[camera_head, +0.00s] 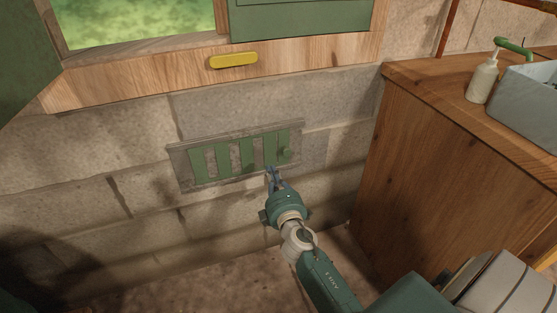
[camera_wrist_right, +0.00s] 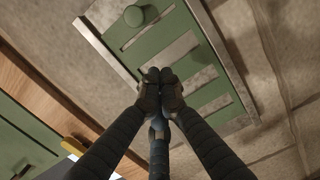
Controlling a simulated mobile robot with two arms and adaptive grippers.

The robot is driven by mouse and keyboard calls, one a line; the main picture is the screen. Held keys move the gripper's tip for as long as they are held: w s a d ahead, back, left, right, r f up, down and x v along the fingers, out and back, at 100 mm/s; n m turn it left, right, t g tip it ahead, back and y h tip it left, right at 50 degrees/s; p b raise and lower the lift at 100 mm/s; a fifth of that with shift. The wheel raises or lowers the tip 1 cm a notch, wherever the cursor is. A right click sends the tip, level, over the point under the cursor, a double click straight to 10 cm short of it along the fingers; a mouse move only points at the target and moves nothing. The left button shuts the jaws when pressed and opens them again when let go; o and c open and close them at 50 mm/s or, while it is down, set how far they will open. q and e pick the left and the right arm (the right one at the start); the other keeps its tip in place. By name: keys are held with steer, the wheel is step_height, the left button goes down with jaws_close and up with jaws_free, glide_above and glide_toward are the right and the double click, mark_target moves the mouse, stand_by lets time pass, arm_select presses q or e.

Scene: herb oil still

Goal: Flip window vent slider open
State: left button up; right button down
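The vent (camera_head: 240,155) is a grey framed panel with green vertical slats, set low in the stone wall below the window. Grey strips show between the slats. A small round green knob (camera_head: 284,152) sits on the slider near its right end. The knob also shows at the top of the right wrist view (camera_wrist_right: 134,16), with the slats (camera_wrist_right: 200,85) below it. My right gripper (camera_head: 271,170) is in front of the vent's lower right part, left of and below the knob. Its fingertips (camera_wrist_right: 160,76) are together with nothing between them. I cannot tell whether they touch the panel.
The wooden window sill (camera_head: 160,75) with a yellow handle (camera_head: 233,60) runs above the vent. A wooden cabinet (camera_head: 450,160) stands to the right, bearing a soap bottle (camera_head: 482,80) and a grey basin (camera_head: 530,100). The wall left of the vent is clear.

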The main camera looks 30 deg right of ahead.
mark_target(290, 152)
arm_select(q)
steer(key=v, duration=0.2)
steer(key=shift+w+r+b, duration=0.2)
steer(key=shift+r+b, duration=0.15)
steer(key=shift+r, duration=0.15)
arm_select(e)
steer(key=w+d, duration=0.5)
steer(key=shift+d+f, duration=0.4)
steer(key=shift+f, duration=0.05)
steer(key=shift+d, duration=0.1)
steer(key=d, duration=0.2)
steer(key=s+d, duration=0.1)
steer(key=d, duration=0.1)
steer(key=shift+d, duration=0.25)
arm_select(q)
steer(key=shift+r, duration=0.4)
steer(key=shift+f, duration=0.1)
